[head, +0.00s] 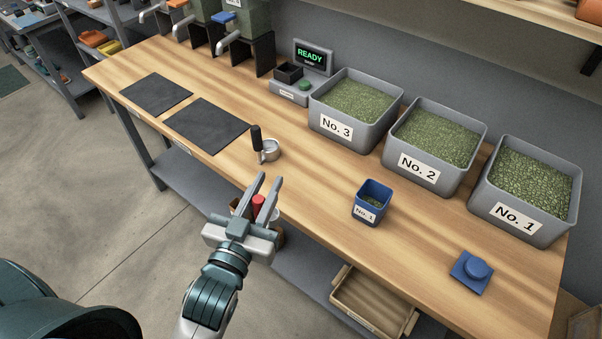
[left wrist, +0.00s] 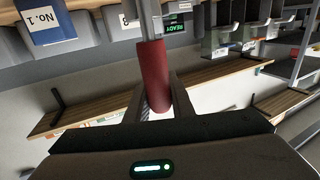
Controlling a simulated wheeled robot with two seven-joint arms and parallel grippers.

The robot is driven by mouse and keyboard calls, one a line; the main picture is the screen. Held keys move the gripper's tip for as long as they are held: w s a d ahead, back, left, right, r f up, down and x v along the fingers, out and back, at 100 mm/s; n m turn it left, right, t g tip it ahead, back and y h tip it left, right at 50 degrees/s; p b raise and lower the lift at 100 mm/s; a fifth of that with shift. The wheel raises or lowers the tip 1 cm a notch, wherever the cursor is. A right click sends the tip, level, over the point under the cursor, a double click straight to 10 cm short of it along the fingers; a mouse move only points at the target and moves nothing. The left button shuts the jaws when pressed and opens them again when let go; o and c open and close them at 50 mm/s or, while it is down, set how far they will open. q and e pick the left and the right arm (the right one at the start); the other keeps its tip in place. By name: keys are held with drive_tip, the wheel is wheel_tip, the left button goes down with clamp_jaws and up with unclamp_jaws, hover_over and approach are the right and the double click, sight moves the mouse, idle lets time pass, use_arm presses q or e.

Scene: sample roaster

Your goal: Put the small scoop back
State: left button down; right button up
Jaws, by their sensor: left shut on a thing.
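My left gripper (head: 268,192) is shut on a red handle, which I take to be the small scoop (head: 258,205). In the left wrist view the red cylinder (left wrist: 154,75) stands between the two fingers, with a grey shaft running up from it; its bowl cannot be made out. The gripper is by the front edge of the wooden bench. A brown and white container (head: 280,238) shows partly behind the gripper; most of it is hidden. A black-handled metal scoop (head: 269,150) rests on the bench just beyond the fingers. My right gripper is not in view.
Grey bins No. 3 (head: 342,138), No. 2 (head: 428,178) and No. 1 (head: 540,232) hold green beans along the back. Dark mats (head: 207,126) lie left; a scale (head: 300,92) reads READY.

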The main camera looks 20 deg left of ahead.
use_arm(q)
drive_tip(key=w+d+r+m+h+p, duration=0.1)
drive_tip(key=w+d+r, duration=0.2)
drive_tip(key=w+d, duration=0.2)
drive_tip(key=w+d+r+m+h+p, duration=0.1)
drive_tip(key=w+d+r+h, duration=0.1)
drive_tip(key=w+d, duration=0.4)
drive_tip(key=w+r, duration=0.1)
drive_tip(key=w, duration=0.2)
drive_tip(key=shift+w+p, duration=0.15)
drive_tip(key=shift+p, duration=0.15)
drive_tip(key=shift+d, duration=0.1)
drive_tip(key=w+a+f+p, duration=0.3)
drive_tip(key=w+a+f, duration=0.3)
drive_tip(key=a, duration=0.3)
drive_tip(key=shift+w+a+f, duration=0.25)
drive_tip(key=shift+a+f, duration=0.15)
drive_tip(key=shift+f, duration=0.15)
